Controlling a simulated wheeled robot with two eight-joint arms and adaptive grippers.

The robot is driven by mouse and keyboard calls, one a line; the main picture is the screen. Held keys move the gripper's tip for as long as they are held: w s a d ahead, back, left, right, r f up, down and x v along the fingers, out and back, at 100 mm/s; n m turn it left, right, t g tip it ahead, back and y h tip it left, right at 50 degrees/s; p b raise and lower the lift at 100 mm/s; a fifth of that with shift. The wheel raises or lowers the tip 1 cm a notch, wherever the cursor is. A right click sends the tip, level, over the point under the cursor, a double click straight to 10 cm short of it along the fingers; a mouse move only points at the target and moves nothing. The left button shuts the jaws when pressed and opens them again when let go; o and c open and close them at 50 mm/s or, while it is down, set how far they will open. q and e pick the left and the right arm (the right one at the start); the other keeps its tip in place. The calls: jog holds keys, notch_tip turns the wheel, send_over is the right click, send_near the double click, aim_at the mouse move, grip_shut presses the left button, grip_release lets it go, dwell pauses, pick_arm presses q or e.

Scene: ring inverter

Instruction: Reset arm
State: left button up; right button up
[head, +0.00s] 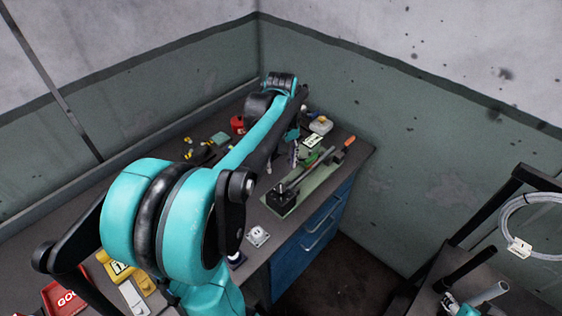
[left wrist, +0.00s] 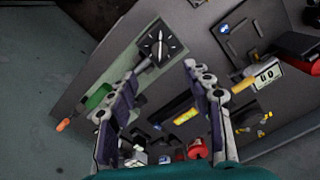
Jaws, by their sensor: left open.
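My left arm, teal and black, comes in from the lower left of the head view and stretches over the workbench. My left gripper (head: 294,140) hangs at the arm's far end above the back of the bench, partly hidden by the forearm. In the left wrist view my left gripper (left wrist: 160,78) has its two dark fingers well apart, with nothing held between them. A green board (head: 312,188) with a black fixture (head: 284,196) lies on the bench to the right of the arm. My right gripper does not show.
The workbench (head: 358,156) has blue drawers (head: 318,230) in front and walls behind. A red container (head: 237,124), a white socket-like piece (head: 258,236), a yellow item (head: 118,268) and a red box (head: 62,297) lie on it. A coiled white cable (head: 503,220) hangs at right.

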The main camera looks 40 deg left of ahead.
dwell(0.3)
pick_arm(q)
jog(key=s+d+f+m+t+b, duration=0.2)
jog(key=s+d+m+t, duration=0.1)
jog(key=d, duration=0.6)
jog(key=s+d+f+m+t+b, duration=0.2)
jog(key=s+d+f+m+t, duration=0.1)
jog(key=d+m, duration=0.5)
jog(key=shift+s+d+f+t, duration=0.2)
jog(key=shift+s+d+t, duration=0.4)
jog(key=shift+s+d, duration=0.45)
jog(key=shift+s+a, duration=0.1)
jog(key=shift+a, duration=0.05)
